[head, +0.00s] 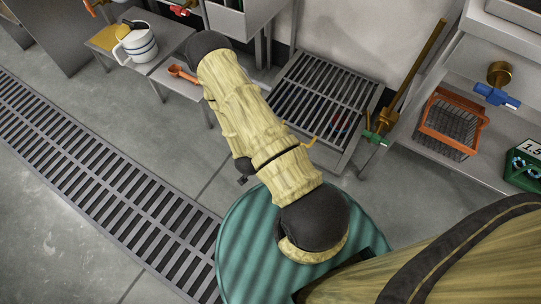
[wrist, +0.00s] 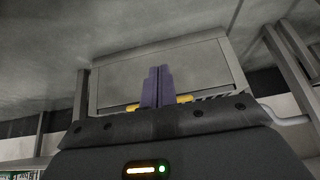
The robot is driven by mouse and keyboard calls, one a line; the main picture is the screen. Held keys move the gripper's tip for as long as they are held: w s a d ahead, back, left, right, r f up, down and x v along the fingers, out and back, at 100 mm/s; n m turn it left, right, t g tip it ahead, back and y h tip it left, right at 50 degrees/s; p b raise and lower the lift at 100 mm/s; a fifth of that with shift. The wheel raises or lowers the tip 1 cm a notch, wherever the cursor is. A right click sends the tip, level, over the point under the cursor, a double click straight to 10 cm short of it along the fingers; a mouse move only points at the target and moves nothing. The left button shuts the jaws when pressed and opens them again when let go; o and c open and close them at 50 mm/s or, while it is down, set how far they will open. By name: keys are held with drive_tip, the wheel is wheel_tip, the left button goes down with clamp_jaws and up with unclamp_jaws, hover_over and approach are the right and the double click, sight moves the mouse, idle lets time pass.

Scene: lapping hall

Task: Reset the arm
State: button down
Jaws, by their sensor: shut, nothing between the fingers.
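My gripper (wrist: 158,72) shows in the wrist view as two purple fingers close together, with nothing between them. They point at a grey box-like panel (wrist: 205,72) with a pale frame. I cannot tell how far the panel is from the fingertips. In the head view my arm (head: 245,110), in a pale yellow sleeve with dark joints, stretches from bottom centre to the upper left. Its far end is a dark joint near the benches, and the gripper is hidden there.
A slatted metal grate (head: 325,90) lies right of my arm. A striped white jug (head: 137,46) and an orange tool (head: 183,74) sit on low benches at left. An orange basket (head: 450,125) and a green crate (head: 525,168) are at right. The floor around the drain (head: 90,150) is clear.

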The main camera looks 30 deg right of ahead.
drive_tip(key=shift+d, duration=0.1)
idle(0.3)
drive_tip(key=w+a+r+n+y+p, duration=0.2)
drive_tip(key=r, duration=0.7)
drive_tip(key=w+a+r+n+y+p, duration=0.1)
drive_tip(key=w+a+r+n+p, duration=0.15)
drive_tip(key=r, duration=0.65)
drive_tip(key=w+a+r+n+y+p, duration=0.1)
drive_tip(key=w+a+r+y+p, duration=0.15)
drive_tip(key=r, duration=0.65)
drive_tip(key=s+r+n+p, duration=0.3)
drive_tip(key=s+r, duration=0.2)
drive_tip(key=r, duration=0.5)
drive_tip(key=s+r+n+p, duration=0.2)
drive_tip(key=s+r+n, duration=0.2)
drive_tip(key=r, duration=0.6)
wheel_tip(320, 180, up, 37)
drive_tip(key=p, duration=3.7)
drive_tip(key=shift+a+f+g, duration=0.2)
drive_tip(key=shift+g, duration=0.2)
drive_tip(key=shift+w+d+f+m, duration=0.1)
drive_tip(key=shift+m, duration=0.15)
